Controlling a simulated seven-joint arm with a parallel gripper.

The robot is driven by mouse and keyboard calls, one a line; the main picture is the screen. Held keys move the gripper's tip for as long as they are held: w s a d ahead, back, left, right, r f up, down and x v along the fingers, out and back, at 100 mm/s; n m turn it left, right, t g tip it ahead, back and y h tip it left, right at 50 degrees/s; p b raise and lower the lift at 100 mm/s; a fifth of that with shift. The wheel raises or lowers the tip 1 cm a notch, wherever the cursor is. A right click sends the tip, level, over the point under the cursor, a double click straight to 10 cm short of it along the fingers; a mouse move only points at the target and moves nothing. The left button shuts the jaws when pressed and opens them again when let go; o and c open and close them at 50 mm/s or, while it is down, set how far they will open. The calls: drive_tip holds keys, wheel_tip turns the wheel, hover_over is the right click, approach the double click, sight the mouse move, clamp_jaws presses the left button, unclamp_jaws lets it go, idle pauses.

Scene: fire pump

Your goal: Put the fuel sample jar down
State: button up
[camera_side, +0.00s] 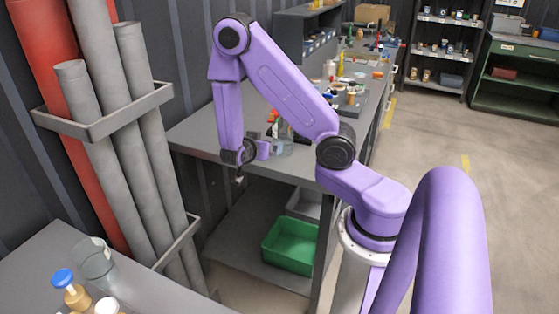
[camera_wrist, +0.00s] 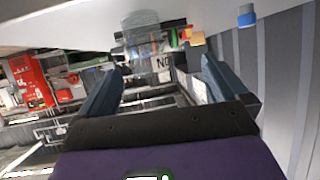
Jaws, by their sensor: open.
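A clear, see-through jar (camera_wrist: 143,36) shows beyond the fingers, near the edge of a pale surface. In the side view a clear jar (camera_side: 94,260) stands on the near grey bench (camera_side: 150,290) at lower left, apart from my gripper. I cannot tell whether the two views show the same jar, or which is the fuel sample jar.
A blue-capped bottle (camera_side: 66,284) stands near the lower-left jar. A clear bottle (camera_side: 282,142) is on the workbench behind my gripper. A green bin (camera_side: 290,245) sits on the lower shelf. Grey pipes (camera_side: 100,130) stand in a rack at left.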

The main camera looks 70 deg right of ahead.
drive_tip(key=w+a+n+t+y, duration=0.6)
drive_tip(key=w+a+y, duration=0.15)
drive_tip(key=a, duration=0.55)
drive_tip(key=s+a+r+n+g+y, duration=0.15)
drive_tip(key=a+n+y, duration=0.25)
drive_tip(key=a, duration=0.4)
drive_tip(key=s+a+r+n+y, duration=0.1)
drive_tip(key=s+a+n+y, duration=0.25)
drive_tip(key=a, duration=0.35)
drive_tip(key=s+a+r+n+g+y, duration=0.1)
drive_tip(key=s+a+r+n+g, duration=0.1)
drive_tip(key=s+a+n, duration=0.3)
drive_tip(key=s+r+n+g+y, duration=0.1)
drive_tip(key=s+n+g+y, duration=0.15)
drive_tip(key=s, duration=0.55)
drive_tip(key=s+d+r+n+g+h, duration=0.1)
drive_tip(key=s+d+r+n+h, duration=0.2)
drive_tip(key=s+d+n+h, duration=0.2)
drive_tip(key=s+d+n, duration=0.3)
drive_tip(key=s, duration=0.1)
drive_tip(key=shift+s+d+r+n, duration=0.15)
drive_tip(key=shift+s+r+n, duration=0.15)
